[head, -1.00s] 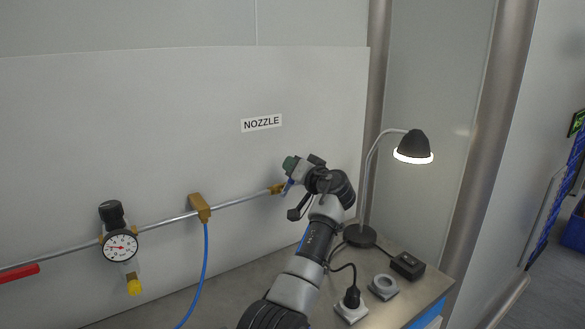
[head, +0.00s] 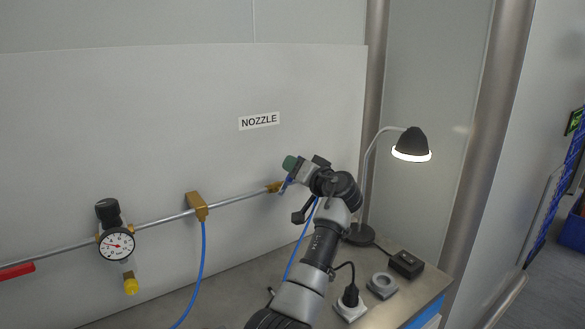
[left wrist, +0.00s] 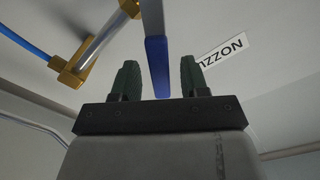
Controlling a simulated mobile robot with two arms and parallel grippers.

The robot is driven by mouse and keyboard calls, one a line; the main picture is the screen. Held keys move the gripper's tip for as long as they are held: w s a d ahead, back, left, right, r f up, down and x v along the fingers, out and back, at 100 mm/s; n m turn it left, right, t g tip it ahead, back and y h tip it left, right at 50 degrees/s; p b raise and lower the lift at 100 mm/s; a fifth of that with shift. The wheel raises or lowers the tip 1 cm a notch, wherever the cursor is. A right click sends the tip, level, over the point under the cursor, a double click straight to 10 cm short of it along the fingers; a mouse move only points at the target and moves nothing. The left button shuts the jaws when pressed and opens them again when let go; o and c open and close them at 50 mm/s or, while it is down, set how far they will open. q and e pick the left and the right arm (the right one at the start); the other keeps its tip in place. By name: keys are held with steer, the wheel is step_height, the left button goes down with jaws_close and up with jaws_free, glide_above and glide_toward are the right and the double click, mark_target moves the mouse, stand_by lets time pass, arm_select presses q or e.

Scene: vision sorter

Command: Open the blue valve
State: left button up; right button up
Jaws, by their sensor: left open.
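The blue valve has a brass body (head: 273,187) at the right end of the wall pipe. Its lever has a blue sleeve (head: 284,187), mostly hidden beside my gripper in the head view. My left gripper (head: 290,163) is at the lever, close to the wall. In the left wrist view, the blue sleeve (left wrist: 157,62) reaches in between the two green fingers of my left gripper (left wrist: 162,80). The fingers are open, with a gap on each side of the sleeve. My right gripper is not in view.
A pressure gauge (head: 116,244), a brass fitting (head: 197,206) with a blue hose (head: 202,270), and a red handle (head: 16,271) are along the pipe. A lit desk lamp (head: 411,143) stands right of my arm. A socket and a black box (head: 406,264) sit on the bench.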

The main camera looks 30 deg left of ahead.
arm_select(q)
steer(key=b+v, duration=0.2)
steer(key=v, duration=0.6)
steer(key=shift+d, duration=0.2)
steer(key=shift+s, duration=0.1)
